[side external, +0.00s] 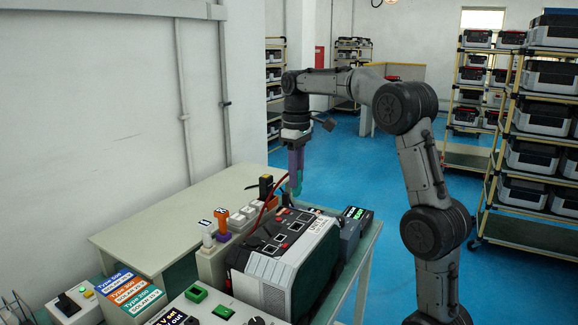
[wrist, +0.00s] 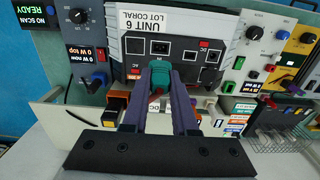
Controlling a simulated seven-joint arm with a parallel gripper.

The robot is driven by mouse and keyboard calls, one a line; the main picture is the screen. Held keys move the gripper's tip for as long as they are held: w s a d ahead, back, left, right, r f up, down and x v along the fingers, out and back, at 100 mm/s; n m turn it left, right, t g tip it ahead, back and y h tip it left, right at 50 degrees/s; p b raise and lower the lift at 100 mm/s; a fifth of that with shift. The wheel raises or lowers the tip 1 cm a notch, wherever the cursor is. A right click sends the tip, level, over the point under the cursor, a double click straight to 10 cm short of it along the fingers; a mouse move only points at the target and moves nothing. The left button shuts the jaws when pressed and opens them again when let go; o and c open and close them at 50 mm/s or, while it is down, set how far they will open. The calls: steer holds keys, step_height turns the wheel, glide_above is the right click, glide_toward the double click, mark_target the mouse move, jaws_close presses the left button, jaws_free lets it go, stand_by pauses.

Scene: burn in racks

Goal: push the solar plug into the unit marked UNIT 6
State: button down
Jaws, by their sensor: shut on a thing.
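The unit marked UNIT 6 LOT CORAL (wrist: 210,22) shows in the wrist view, its dark panel facing me with several ports, some with red labels. In the side view the unit (side external: 262,268) is a grey and black box on the bench. In the side view my gripper (side external: 296,182) points down behind the unit. I cannot tell whether the plug touches a port.
A red cable (side external: 265,212) curves near the unit. White blocks and coloured connectors (side external: 222,222) stand left of it. Type-marked boxes (side external: 132,290) and a switch box (side external: 75,303) lie nearer. The rear table (side external: 165,220) is largely clear. A wire basket (wrist: 285,130) shows at right in the wrist view.

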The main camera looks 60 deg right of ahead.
mark_target(296, 196)
steer(key=shift+f, duration=1.05)
steer(key=shift+f, duration=2.85)
steer(key=c, duration=1.3)
jaws_free()
jaws_close()
